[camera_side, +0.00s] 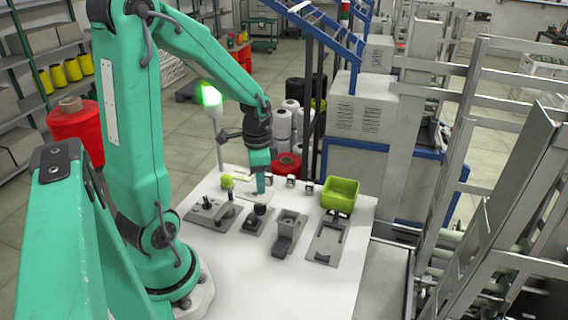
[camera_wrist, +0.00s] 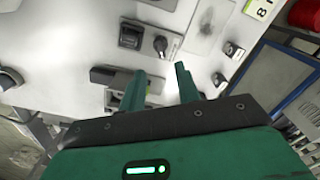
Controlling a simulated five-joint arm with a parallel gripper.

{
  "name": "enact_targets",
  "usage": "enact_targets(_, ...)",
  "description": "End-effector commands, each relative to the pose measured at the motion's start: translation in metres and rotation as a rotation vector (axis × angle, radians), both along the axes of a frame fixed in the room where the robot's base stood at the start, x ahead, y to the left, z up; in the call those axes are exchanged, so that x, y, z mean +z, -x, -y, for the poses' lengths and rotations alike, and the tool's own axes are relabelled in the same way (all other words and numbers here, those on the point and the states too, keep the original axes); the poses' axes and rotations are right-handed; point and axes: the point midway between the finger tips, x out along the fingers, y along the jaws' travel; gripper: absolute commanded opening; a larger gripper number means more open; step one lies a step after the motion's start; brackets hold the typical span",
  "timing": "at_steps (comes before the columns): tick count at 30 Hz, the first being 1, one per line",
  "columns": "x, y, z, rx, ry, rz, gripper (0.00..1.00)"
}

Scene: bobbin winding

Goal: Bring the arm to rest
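My arm, teal, rises at the left in the side view and reaches over the white table (camera_side: 225,270). My gripper (camera_side: 260,192) points down above the back part of the table, behind a small dark fixture (camera_side: 260,210). Whether the fingertips clear the table by much cannot be told.
A yellow-green bin (camera_side: 340,195) stands at the table's back right. Grey fixtures stand along the table, including a winder-like block (camera_side: 288,232), a flat plate (camera_side: 325,242) and a left base (camera_side: 210,212). The front of the table is clear. A metal frame (camera_side: 500,220) stands at right.

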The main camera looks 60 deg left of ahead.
Motion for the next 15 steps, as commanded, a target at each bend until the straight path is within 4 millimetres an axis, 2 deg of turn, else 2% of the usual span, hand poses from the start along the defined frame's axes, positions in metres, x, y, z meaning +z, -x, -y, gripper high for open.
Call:
enact_targets(5,0.019,-0.003,0.013,0.027,-0.018,0.043,0.33)
enact_targets(15,0.073,0.002,0.058,0.129,-0.036,0.186,0.33)
